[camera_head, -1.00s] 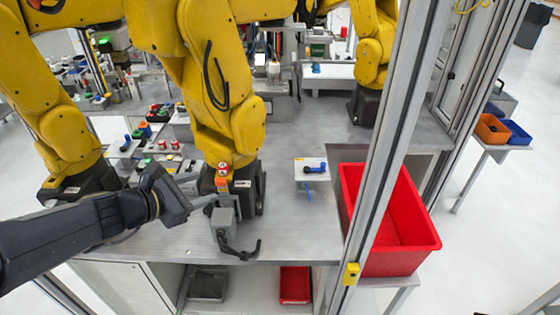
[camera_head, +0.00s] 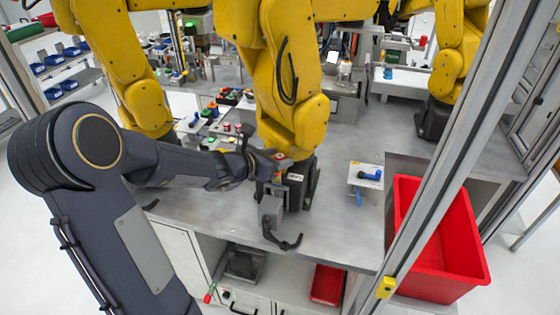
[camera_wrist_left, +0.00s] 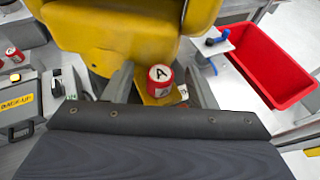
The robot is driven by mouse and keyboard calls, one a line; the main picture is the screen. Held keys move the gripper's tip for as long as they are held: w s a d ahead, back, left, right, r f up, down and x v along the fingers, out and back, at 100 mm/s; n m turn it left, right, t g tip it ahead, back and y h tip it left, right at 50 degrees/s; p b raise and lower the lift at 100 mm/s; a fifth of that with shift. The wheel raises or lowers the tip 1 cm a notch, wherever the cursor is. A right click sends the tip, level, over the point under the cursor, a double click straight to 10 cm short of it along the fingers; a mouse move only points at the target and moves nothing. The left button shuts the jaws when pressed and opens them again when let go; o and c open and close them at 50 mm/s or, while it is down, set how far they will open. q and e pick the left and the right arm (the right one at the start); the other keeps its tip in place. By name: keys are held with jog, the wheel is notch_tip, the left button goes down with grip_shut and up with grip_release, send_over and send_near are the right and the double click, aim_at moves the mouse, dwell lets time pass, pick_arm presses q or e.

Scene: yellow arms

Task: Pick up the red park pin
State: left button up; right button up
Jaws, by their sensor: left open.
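A red cylinder with a white top marked "A" (camera_wrist_left: 160,76), which looks like the red park pin, stands on a yellow plate at the foot of a yellow arm. In the head view it appears as a small red and orange piece (camera_head: 280,157) on the arm's dark base. My left gripper (camera_head: 268,162) is beside it, partly hiding it. In the left wrist view my left gripper (camera_wrist_left: 161,88) is open, its two grey fingers on either side of the cylinder with gaps. My right gripper is not in view.
The yellow arm (camera_head: 290,85) rises right behind the cylinder. A red bin (camera_head: 445,275) stands right, past a metal post. A small white stand (camera_head: 366,176) holds a blue piece. Bare tabletop (camera_head: 335,225) lies between.

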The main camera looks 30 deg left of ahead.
pick_arm(q)
jog(key=shift+c, duration=0.3)
jog(key=c, duration=1)
jog(key=shift+r, duration=0.1)
